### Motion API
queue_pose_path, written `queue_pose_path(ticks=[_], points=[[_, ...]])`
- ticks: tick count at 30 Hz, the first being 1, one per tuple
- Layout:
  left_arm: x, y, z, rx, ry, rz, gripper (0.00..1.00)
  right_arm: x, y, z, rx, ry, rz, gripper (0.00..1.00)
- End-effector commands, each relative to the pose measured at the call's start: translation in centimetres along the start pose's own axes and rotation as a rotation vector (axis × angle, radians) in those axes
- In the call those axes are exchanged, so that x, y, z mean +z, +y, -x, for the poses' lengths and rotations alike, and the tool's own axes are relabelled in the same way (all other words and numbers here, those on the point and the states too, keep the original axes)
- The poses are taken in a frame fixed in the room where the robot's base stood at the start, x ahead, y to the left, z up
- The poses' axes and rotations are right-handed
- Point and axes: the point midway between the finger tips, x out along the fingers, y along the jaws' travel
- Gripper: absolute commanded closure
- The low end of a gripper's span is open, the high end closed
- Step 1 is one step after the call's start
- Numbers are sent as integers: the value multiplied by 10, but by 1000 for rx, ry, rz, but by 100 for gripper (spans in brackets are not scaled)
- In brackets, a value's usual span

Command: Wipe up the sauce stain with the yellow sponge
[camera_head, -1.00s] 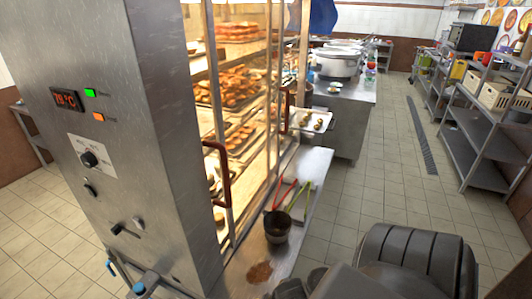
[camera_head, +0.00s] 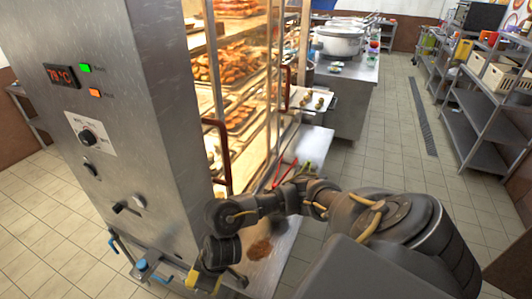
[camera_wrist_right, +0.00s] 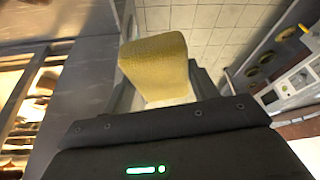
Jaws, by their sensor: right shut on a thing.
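The yellow sponge (camera_wrist_right: 154,62) is held between the fingers of my right gripper (camera_wrist_right: 160,88) in the right wrist view, with floor tiles behind it. In the head view my right arm reaches across the counter, and its wrist end (camera_head: 212,262) is at the bottom, left of the stain. The brown sauce stain (camera_head: 260,249) lies on the steel counter (camera_head: 262,275) in front of the cabinet. It is apart from the sponge. My left gripper is not in view.
The heated cabinet (camera_head: 110,110) with a dark red door handle (camera_head: 222,150) rises close on the left. Shelves (camera_head: 490,105) stand at the right.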

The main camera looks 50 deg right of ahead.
Motion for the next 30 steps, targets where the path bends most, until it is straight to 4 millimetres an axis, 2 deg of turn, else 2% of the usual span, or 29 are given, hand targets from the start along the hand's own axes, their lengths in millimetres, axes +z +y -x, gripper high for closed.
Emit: queue_pose_path(ticks=[1,3,11,18,23,30], points=[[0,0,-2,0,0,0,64,-16,-4,5,-6,9,30,60],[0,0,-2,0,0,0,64,-30,-11,10,-20,7,61,60],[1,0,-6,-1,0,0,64,-74,-36,33,-73,6,184,60],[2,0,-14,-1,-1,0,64,-111,-66,67,-159,6,378,60],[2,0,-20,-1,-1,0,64,-116,-66,90,-203,5,498,60],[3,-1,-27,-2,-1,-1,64,-97,-24,119,-220,2,539,60]])
